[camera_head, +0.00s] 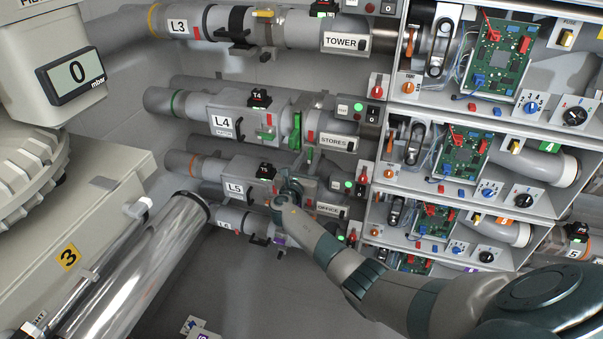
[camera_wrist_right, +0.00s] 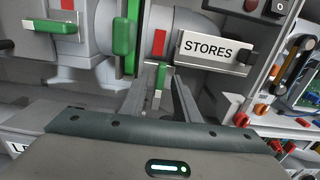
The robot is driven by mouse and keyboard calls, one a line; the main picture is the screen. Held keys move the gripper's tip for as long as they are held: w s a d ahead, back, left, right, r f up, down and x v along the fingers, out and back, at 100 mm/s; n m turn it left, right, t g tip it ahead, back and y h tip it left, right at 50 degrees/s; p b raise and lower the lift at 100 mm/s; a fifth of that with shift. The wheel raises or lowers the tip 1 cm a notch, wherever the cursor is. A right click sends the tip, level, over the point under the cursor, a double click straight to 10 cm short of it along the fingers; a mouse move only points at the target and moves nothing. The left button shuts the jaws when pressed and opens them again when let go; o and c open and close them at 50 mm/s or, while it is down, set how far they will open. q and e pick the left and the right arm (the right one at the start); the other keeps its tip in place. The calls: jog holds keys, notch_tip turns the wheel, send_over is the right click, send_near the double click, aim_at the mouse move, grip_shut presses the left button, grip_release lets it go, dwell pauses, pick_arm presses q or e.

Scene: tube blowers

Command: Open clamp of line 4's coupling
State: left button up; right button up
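Line 4's pipe is the one with the L4 label (camera_head: 223,122) and the STORES plate (camera_head: 335,143). Its coupling has a green clamp band (camera_head: 297,132), which shows at the top of the right wrist view (camera_wrist_right: 132,40). A short green-tipped clamp lever (camera_wrist_right: 162,80) hangs below the band. My right gripper (camera_head: 301,172) comes from below. In the right wrist view its two fingers (camera_wrist_right: 163,92) stand on either side of the lever, apart, with narrow gaps showing. Contact with the lever cannot be made out. My left gripper is in neither view.
Line 3's pipe (camera_head: 225,22) runs above and line 5's pipe (camera_head: 215,170) close below, beside my right wrist. Shelves with green circuit boards (camera_head: 466,155) and knobs stand to the right. A gauge reading 0 (camera_head: 77,72) and a shiny cylinder (camera_head: 140,270) are at left.

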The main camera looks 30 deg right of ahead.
jog(key=b+v, duration=0.2)
jog(key=v, duration=1.5)
jog(key=shift+s+b, duration=0.2)
jog(key=shift+b, duration=0.1)
